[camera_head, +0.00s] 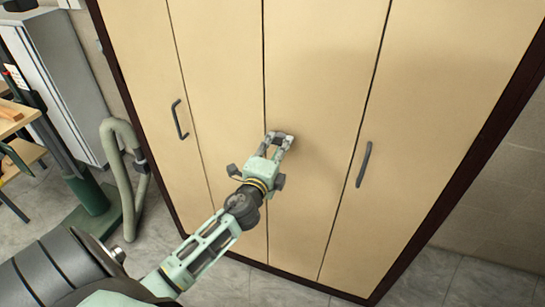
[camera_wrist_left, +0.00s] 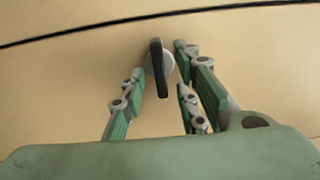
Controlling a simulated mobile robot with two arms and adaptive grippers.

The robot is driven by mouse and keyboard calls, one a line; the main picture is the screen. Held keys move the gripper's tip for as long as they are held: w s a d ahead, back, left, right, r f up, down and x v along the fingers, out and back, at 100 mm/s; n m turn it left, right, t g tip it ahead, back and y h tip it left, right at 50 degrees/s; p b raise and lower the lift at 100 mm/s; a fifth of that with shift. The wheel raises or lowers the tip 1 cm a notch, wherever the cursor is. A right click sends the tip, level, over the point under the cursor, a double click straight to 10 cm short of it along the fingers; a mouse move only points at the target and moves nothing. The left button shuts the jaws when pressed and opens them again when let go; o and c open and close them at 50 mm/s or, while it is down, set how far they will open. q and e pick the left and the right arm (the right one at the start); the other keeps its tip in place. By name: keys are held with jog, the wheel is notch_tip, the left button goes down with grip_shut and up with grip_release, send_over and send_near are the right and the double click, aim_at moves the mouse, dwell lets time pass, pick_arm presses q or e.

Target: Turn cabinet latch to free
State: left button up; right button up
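The cabinet latch is a dark lever (camera_wrist_left: 157,68) on a round silver base. In the left wrist view it stands nearly upright in the picture, on the beige door face. My left gripper (camera_wrist_left: 158,72) is open, with its fingers on either side of the lever. There is a visible gap to the lever, and contact cannot be told. In the head view my left gripper (camera_head: 281,139) reaches the cabinet (camera_head: 315,60) just right of a door seam, and it hides the latch. My right gripper is not in view.
Two dark bar handles, left (camera_head: 179,119) and right (camera_head: 364,164), stick out from the doors on either side of my arm. A grey-green hose (camera_head: 122,175), a grey cabinet (camera_head: 62,75) and a wooden bench (camera_head: 14,115) stand at the left. Tiled floor lies open at lower right.

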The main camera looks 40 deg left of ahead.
pick_arm(q)
jog(key=v, duration=1.1)
jog(key=shift+s, duration=0.2)
jog(key=shift+d, duration=0.15)
jog(key=s+d+f+n+g+h, duration=0.1)
jog(key=s+f+n+g, duration=0.15)
jog(key=f, duration=0.95)
jog(key=s+d+f+n+g, duration=0.2)
jog(key=s+f+g, duration=0.15)
jog(key=f, duration=0.95)
jog(key=s+d+f+n+g+h, duration=0.15)
jog(key=s+f, duration=0.25)
jog(key=f, duration=0.8)
jog(key=s+d+f+n+g, duration=0.2)
jog(key=s+f+g, duration=0.1)
jog(key=s+f, duration=0.4)
jog(key=s+d+f+n+g+h+b, duration=0.1)
jog(key=s+f, duration=0.5)
jog(key=s, duration=0.8)
jog(key=s+d+f+n+g, duration=0.3)
jog(key=s+f, duration=0.4)
jog(key=s, duration=0.3)
jog(key=shift+s+f+n+g, duration=0.2)
jog(key=shift+f+n+g, duration=0.25)
jog(key=shift+g, duration=0.6)
